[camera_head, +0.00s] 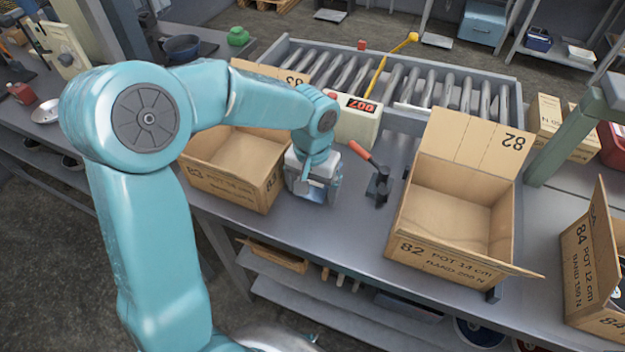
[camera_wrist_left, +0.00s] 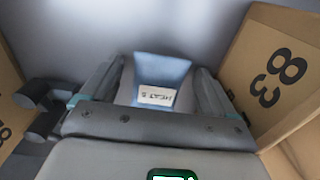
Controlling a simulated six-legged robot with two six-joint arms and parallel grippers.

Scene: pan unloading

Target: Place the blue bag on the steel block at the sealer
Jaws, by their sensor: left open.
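My left gripper (camera_head: 313,196) is low over the bench between two open cartons. In the left wrist view its two fingers (camera_wrist_left: 158,95) are apart. A pale blue piece (camera_wrist_left: 160,68) shows between them, with a white label reading roughly "HEAT S". I cannot tell whether this piece is the blue bag or part of the block. I cannot tell whether the fingers touch it. A dark device with a red lever (camera_head: 362,153), likely the sealer, stands just right of the gripper. The steel block cannot be made out clearly. My right gripper is not in view.
Carton 83 (camera_head: 228,185) is close on the left, carton 82 (camera_head: 440,262) on the right and carton 84 (camera_head: 590,275) at the far right. A box with a red display (camera_head: 357,128) and a roller conveyor (camera_head: 480,98) stand behind.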

